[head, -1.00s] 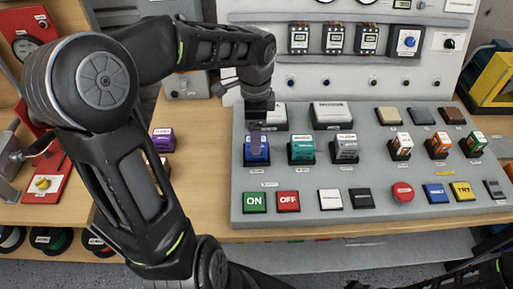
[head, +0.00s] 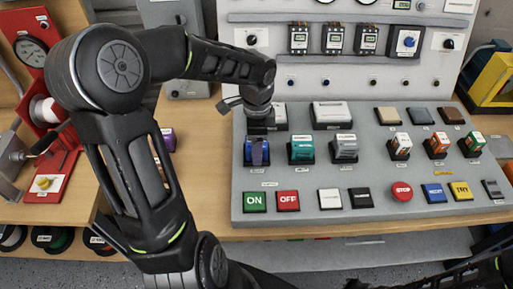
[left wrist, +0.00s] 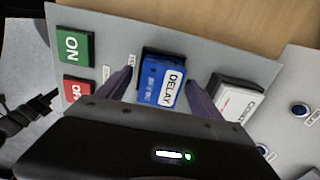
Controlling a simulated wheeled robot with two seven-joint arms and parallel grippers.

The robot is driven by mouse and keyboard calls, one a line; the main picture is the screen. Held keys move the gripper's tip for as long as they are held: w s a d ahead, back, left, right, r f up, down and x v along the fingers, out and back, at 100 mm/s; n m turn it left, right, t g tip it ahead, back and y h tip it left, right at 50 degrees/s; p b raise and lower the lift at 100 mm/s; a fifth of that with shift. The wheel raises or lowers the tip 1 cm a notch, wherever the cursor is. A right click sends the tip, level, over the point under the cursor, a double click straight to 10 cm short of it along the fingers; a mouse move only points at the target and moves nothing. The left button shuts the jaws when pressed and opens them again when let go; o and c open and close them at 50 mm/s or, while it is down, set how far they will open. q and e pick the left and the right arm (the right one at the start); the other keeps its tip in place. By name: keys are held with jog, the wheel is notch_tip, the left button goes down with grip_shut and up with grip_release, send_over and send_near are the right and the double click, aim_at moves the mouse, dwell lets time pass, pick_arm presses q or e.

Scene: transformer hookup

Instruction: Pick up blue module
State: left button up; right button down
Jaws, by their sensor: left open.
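The blue module (head: 248,157), labelled DELAY in the left wrist view (left wrist: 158,82), sits in its dark holder at the left of the grey sloped panel's module row. My left gripper (head: 257,147) is right over it, pointing down. In the left wrist view my left gripper (left wrist: 159,75) is open, with one purple finger on each side of the module. I cannot tell whether either finger touches it. In the head view a finger hides part of the module. My right gripper is not in view.
A teal module (head: 301,149) and a grey module (head: 344,148) stand to the right of the blue one. The green ON button (head: 255,202) and red OFF button (head: 288,201) lie in front. A white-topped block (head: 331,113) is behind.

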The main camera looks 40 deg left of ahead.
pick_arm(q)
jog(key=shift+c, duration=0.4)
grip_shut()
dwell(0.4)
jog(key=shift+r, duration=0.15)
notch_tip(320, 180, up, 10)
jog(key=shift+f+b, duration=0.1)
jog(key=shift+b, duration=0.2)
dwell(0.5)
